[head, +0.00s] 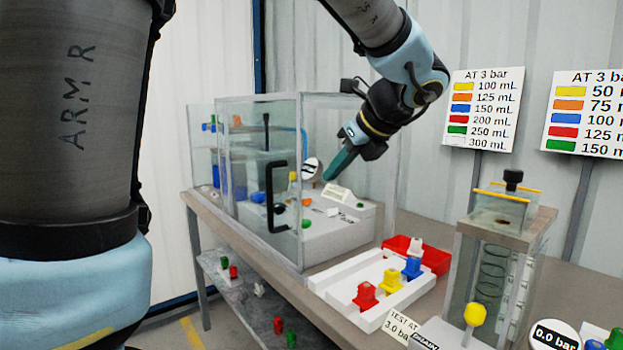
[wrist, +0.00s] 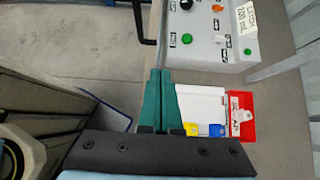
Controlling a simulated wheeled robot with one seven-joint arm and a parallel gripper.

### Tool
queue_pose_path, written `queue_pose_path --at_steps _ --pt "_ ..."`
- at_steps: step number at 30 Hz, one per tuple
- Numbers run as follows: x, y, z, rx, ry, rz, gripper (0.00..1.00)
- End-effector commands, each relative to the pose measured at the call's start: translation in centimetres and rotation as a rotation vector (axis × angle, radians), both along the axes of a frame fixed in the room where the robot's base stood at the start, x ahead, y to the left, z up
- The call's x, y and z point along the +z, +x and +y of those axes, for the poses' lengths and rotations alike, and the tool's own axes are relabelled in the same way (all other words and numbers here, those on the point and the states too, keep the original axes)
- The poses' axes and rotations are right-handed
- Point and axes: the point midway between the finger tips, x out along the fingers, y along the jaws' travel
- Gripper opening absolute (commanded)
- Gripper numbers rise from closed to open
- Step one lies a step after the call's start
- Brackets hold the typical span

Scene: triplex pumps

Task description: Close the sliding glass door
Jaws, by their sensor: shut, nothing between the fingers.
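The sliding glass door (head: 258,190) is a clear panel at the cabinet's front left, with a black C-shaped handle (head: 277,197). The right part of the cabinet front stands open, up to the frame post (head: 391,180). My gripper (head: 328,176) has green fingers, pressed together and empty. In the head view it shows right of the door's edge, in front of the open part. In the wrist view the fingers (wrist: 160,75) point toward the door's edge, and part of the black handle (wrist: 138,22) shows up and left of them. I cannot tell whether they touch the door.
A control box (head: 335,232) with buttons sits inside the cabinet. In front right are a white tray (head: 330,290) with coloured blocks, a red bin (head: 437,262) and a glass-sided press (head: 495,260). A lower shelf (head: 240,300) holds small coloured parts.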

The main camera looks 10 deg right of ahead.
Motion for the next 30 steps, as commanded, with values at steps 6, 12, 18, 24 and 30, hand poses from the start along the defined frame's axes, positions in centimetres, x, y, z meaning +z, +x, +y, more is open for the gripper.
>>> queue_pose_path --at_steps 6,12,18,24,30 --pt "-3.2 2.9 1.5 0.002 0.003 0.002 0.00" --pt "-3.1 5.5 2.6 0.003 -0.002 0.000 0.00" --pt "-3.2 6.5 3.1 0.001 -0.002 0.000 0.00" --pt "-3.3 6.6 3.1 0.001 -0.002 -0.001 0.00" --pt "-3.2 6.7 3.2 0.001 -0.001 -0.001 0.00"
